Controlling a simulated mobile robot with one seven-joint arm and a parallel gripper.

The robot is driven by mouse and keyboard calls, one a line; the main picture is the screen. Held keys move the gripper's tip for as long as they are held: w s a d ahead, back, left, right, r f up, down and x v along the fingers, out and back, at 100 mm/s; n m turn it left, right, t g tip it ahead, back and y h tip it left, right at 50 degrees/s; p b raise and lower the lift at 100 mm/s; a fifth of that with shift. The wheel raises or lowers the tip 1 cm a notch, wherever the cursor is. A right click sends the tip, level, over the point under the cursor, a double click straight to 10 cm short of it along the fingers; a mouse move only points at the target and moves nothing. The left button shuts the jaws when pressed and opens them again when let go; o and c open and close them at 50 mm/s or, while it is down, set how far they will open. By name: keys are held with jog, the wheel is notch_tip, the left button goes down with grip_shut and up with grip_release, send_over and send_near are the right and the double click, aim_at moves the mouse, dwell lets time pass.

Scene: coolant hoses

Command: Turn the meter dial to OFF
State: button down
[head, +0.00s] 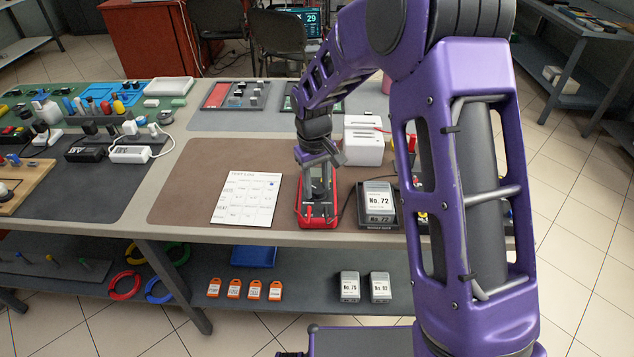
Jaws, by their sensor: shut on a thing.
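The red meter (318,222) lies on the brown mat near the front edge of the table, in the middle of the head view. My gripper (319,188) is over the meter and reaches down to its face from above. Its jaws are shut on the meter dial, which is mostly hidden behind the fingers. The dial's markings, including OFF, are too small and covered to read.
A white log sheet (240,205) lies left of the meter. A dark tray (392,221) holding a block marked No. 72 (379,198) stands close on its right. The brown mat (190,185) is clear at left.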

aim_at(314, 190)
jog(key=shift+n, duration=0.4)
jog(key=shift+c, duration=2)
grip_release()
notch_tip(314, 190, up, 17)
jog(key=p, duration=0.2)
jog(key=shift+s+a+r, duration=0.2)
jog(key=shift+s+a, duration=0.05)
jog(key=shift+a, duration=0.05)
